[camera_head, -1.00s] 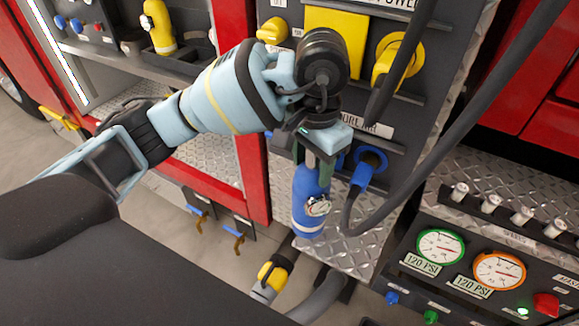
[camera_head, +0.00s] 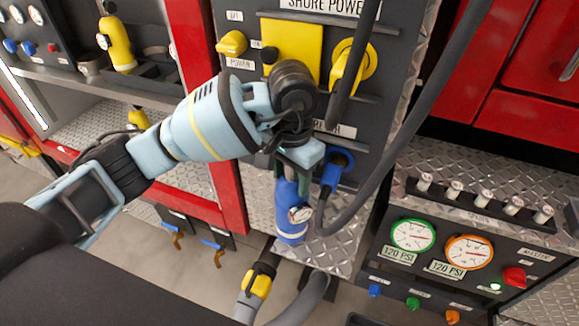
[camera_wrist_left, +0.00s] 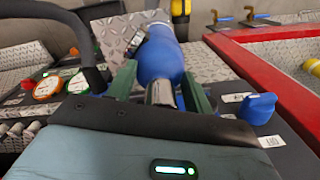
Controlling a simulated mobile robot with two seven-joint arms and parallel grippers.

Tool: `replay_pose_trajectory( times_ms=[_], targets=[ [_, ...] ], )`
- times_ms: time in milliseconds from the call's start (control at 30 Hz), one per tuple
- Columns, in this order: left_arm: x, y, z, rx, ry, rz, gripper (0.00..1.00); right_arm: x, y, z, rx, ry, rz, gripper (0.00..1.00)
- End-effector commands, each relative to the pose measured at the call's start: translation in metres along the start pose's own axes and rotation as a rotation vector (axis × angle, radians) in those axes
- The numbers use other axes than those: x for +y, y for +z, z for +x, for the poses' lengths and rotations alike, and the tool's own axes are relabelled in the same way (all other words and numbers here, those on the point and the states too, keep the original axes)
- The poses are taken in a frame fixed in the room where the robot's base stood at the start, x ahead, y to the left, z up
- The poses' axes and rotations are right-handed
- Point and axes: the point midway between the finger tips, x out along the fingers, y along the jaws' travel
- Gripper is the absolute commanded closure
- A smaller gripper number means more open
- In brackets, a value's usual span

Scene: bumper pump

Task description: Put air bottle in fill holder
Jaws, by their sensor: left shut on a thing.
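The blue air bottle (camera_head: 291,226), with a small round gauge on its side, hangs nearly upright from my left gripper (camera_head: 293,178), in front of the grey panel. In the left wrist view the bottle (camera_wrist_left: 158,50) extends away from the gripper. Its metal neck sits between the two green fingers of the left gripper (camera_wrist_left: 160,92), which is shut on it. I cannot tell for sure which part is the fill holder. A yellow bottle (camera_head: 117,45) stands in a dark holder (camera_head: 150,72) on the shelf at upper left. My right gripper is not in view.
A blue plug (camera_head: 337,163) with a thick dark cable sits in the panel close right of the bottle. A gauge box (camera_head: 384,258) is at lower right. A yellow-black hose coupling (camera_head: 258,283) is below. A red post (camera_head: 226,180) stands left of the bottle.

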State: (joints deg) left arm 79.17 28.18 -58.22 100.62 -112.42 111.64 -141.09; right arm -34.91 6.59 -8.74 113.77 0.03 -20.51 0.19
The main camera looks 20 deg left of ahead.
Motion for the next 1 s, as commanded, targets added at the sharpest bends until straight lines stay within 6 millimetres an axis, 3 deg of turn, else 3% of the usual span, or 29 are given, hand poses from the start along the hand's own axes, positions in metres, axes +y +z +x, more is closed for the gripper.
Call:
replay_pose_trajectory(
  times_ms=[467, 500, 667, 1000],
  targets=[
    [-0.0002, -0.0011, 0.0023, 0.006, 0.000, 0.000, 1.00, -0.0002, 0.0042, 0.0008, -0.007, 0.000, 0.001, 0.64],
    [-0.0001, -0.0001, 0.0046, 0.001, -0.001, 0.000, 0.46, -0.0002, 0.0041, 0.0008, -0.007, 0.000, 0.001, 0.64],
    [-0.0001, -0.0001, 0.0040, 0.001, -0.001, 0.000, 0.27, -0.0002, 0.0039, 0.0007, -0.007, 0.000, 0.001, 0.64],
    [0.0000, -0.0001, -0.0013, 0.003, -0.001, -0.001, 0.27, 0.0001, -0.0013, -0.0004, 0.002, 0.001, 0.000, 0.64]
  ],
)
